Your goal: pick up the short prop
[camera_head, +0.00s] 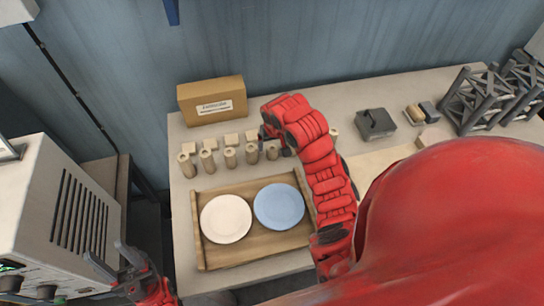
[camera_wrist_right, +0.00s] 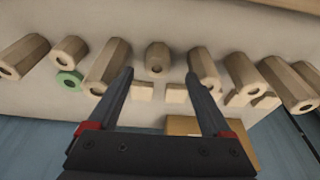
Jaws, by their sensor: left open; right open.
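Several wooden, faceted props with holes in their ends stand in a row on the table, also visible in the right wrist view. My left gripper (camera_head: 115,260) is open at the lower left, away from the props.
A cardboard box (camera_head: 212,101) stands behind the row, with small pale blocks in front of it. A wooden tray (camera_head: 212,262) holds a white plate (camera_head: 226,218) and a blue plate (camera_head: 279,207). A green ring (camera_wrist_right: 68,81) sits at one prop's end. Dark racks (camera_head: 476,101) stand right.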

